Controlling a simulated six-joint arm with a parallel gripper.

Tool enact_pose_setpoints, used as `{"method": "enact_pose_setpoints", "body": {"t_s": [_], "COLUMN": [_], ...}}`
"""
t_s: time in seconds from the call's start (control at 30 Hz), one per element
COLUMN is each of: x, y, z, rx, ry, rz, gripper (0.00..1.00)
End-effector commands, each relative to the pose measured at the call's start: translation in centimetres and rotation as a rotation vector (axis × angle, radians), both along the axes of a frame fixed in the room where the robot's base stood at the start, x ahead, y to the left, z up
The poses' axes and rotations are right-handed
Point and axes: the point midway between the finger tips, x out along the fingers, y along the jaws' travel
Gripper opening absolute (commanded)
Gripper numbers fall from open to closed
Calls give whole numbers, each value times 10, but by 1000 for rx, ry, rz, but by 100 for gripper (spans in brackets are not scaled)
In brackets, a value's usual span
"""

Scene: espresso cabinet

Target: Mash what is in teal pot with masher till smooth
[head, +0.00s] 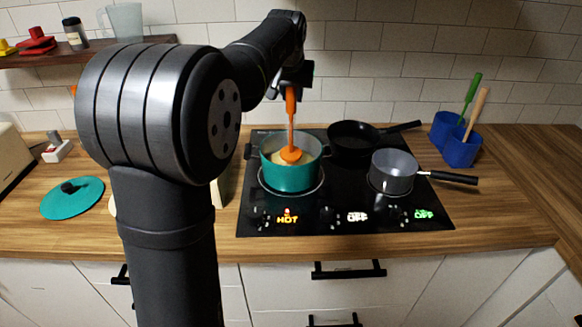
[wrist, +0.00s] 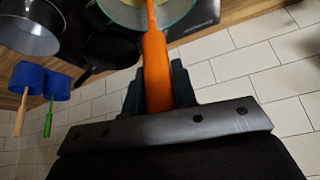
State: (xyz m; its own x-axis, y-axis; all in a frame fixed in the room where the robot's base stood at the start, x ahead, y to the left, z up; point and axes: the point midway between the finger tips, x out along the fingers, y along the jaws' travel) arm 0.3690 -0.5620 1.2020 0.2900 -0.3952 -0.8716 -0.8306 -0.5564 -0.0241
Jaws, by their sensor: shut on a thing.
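The teal pot (head: 290,178) stands on the front left burner of the black cooktop. Something pale yellow (head: 278,157) shows inside it, but how smooth it is I cannot tell. The orange masher (head: 291,112) is upright, with its head down in the pot at the contents. My gripper (head: 292,88) is above the pot, shut on the top of the masher's handle. In the wrist view, the dark fingers of my gripper (wrist: 160,88) hold the orange handle (wrist: 155,55) from both sides, and the pot's rim (wrist: 186,14) shows at the top edge.
The cooktop (head: 340,215) shows "HOT" at the left. A black frying pan (head: 352,140) and a grey saucepan (head: 394,172) stand right of the pot. A teal lid (head: 72,197) lies on the counter at left. Blue holders (head: 460,148) with utensils stand at right.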

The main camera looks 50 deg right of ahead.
Motion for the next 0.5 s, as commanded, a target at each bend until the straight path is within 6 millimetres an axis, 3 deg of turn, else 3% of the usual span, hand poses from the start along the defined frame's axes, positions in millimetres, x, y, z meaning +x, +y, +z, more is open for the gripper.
{"method": "enact_pose_setpoints", "body": {"t_s": [0.5], "x": [0], "y": [0], "z": [53], "rx": [-2], "ry": [-1], "rz": [0], "gripper": [2]}}
